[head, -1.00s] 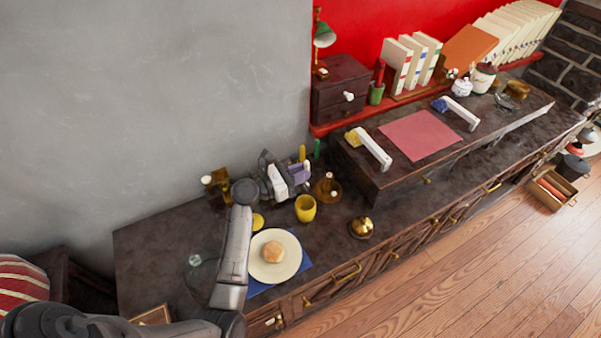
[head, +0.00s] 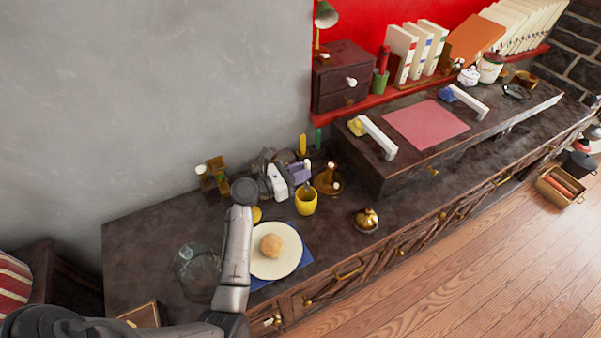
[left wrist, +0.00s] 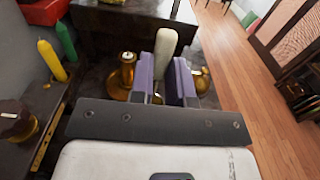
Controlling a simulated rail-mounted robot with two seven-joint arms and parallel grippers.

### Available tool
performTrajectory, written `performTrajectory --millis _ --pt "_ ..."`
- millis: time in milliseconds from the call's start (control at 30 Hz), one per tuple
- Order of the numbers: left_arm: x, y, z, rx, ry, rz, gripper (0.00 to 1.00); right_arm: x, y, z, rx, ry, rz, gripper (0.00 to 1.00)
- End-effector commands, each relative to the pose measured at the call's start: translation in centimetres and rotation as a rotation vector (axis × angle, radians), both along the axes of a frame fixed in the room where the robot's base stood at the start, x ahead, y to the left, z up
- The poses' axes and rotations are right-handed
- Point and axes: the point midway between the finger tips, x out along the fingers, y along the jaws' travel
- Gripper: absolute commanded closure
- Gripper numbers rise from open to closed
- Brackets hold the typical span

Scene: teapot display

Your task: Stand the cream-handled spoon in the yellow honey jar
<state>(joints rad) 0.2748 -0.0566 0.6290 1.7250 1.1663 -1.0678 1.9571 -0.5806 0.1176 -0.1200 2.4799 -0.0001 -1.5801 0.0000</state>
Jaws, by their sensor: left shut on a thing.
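The yellow honey jar (head: 306,203) stands upright on the dark counter in the head view, behind the plate. My left gripper (head: 299,175) is just behind and left of the jar's rim, above the counter. In the left wrist view my left gripper (left wrist: 163,85) has its purple fingers shut on the cream-handled spoon (left wrist: 165,45). The cream handle stands up between the fingers; the spoon's lower end is hidden. The jar cannot be made out in the left wrist view. My right gripper is not in view.
A brass candle holder (head: 328,180) stands close right of the jar, and a brass bell-like object (head: 366,220) farther right. A plate with a bun (head: 271,246) is in front. Yellow (head: 303,145) and green candles stand behind the gripper. A raised shelf (head: 400,165) is to the right.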

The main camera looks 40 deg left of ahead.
Motion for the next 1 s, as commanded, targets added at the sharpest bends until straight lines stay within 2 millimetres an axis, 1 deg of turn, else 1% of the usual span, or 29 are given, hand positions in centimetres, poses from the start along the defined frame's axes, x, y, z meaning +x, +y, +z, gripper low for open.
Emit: performTrajectory --millis 33,67,167,700,833,1000 --pt "0.0 0.0 -0.7 0.000 -0.001 0.000 1.00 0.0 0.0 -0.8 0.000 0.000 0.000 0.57" --pt "0.0 0.0 -0.9 0.000 -0.001 0.000 1.00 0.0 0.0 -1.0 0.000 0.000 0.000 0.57" --pt "0.0 0.0 -1.3 -0.001 0.000 0.000 1.00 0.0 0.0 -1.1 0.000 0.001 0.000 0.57" --pt "0.0 0.0 -5.5 0.000 0.000 0.000 1.00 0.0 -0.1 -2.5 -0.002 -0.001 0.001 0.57" --pt "0.0 0.0 -6.2 0.000 -0.001 0.000 1.00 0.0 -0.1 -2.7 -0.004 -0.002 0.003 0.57" --pt "0.0 0.0 -6.6 0.001 -0.001 0.000 1.00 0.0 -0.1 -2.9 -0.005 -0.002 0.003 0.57"
